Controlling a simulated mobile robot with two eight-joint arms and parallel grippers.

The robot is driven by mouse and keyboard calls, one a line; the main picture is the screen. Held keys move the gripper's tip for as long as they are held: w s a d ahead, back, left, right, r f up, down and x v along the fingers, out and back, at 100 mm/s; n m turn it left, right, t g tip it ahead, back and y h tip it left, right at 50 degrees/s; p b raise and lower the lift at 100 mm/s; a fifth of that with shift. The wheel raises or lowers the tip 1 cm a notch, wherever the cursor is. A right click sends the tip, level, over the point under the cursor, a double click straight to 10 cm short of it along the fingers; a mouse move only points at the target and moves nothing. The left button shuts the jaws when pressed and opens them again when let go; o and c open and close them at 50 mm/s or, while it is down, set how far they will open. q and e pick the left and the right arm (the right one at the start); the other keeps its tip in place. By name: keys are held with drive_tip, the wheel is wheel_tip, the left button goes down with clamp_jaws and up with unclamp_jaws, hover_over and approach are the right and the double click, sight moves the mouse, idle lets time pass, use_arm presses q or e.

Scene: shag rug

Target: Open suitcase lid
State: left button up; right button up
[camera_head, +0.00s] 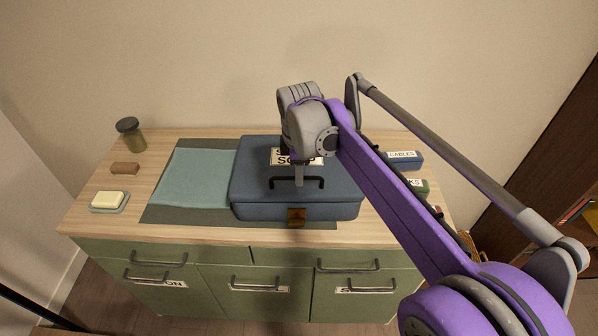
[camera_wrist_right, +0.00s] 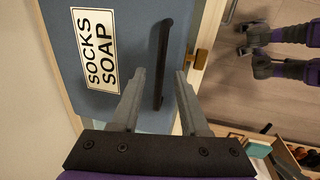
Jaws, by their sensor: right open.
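A blue suitcase (camera_head: 250,172) lies flat on the cabinet top with its lid down. It has a black handle (camera_head: 284,183) on the lid, a brass-coloured latch (camera_head: 296,217) on the front face and a white label (camera_head: 281,157), which reads SOCKS SOAP in the right wrist view (camera_wrist_right: 95,50). My right gripper (camera_head: 299,180) is over the lid at the handle. In the right wrist view its two fingers (camera_wrist_right: 160,75) are apart, with the handle (camera_wrist_right: 164,48) showing between them. I cannot tell whether they touch it. My left gripper is not in view.
On the wooden cabinet top (camera_head: 85,212), a pale blue cloth (camera_head: 195,178) lies left of the suitcase. A jar (camera_head: 130,135), a brown block (camera_head: 125,169) and a soap dish (camera_head: 108,207) stand farther left. A CABLES box (camera_head: 405,160) is at right, partly behind my right arm.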

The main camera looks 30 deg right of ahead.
drive_tip(key=shift+f, duration=0.3)
clamp_jaws()
idle(1.3)
